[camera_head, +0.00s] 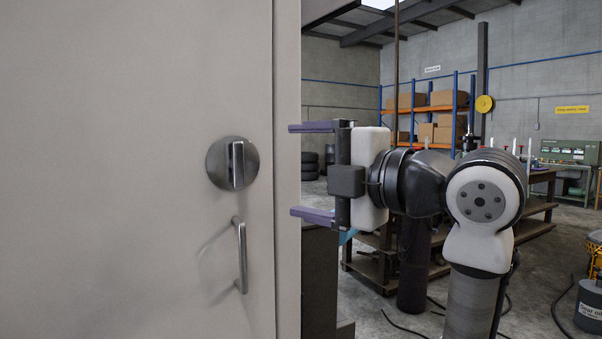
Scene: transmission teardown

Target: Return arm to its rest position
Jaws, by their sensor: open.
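My gripper (312,171) is open, with its two purple fingers spread wide, one above the other, pointing left. Nothing is between the fingers. My arm is raised and bent, reaching from the lower right toward the left. The fingertips lie beside or over the right edge of a large grey-beige door or panel (100,170); I cannot tell whether they touch it. The panel bears a round metal lock knob (233,163) and a vertical bar handle (240,255), both left of the gripper and apart from it.
Behind my arm stands a dark workbench (535,228) with a lower shelf. A blue and orange rack (428,110) with cardboard boxes is at the back. A gear oil drum (590,305) stands at the lower right. Dark cables lie on the concrete floor (545,270).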

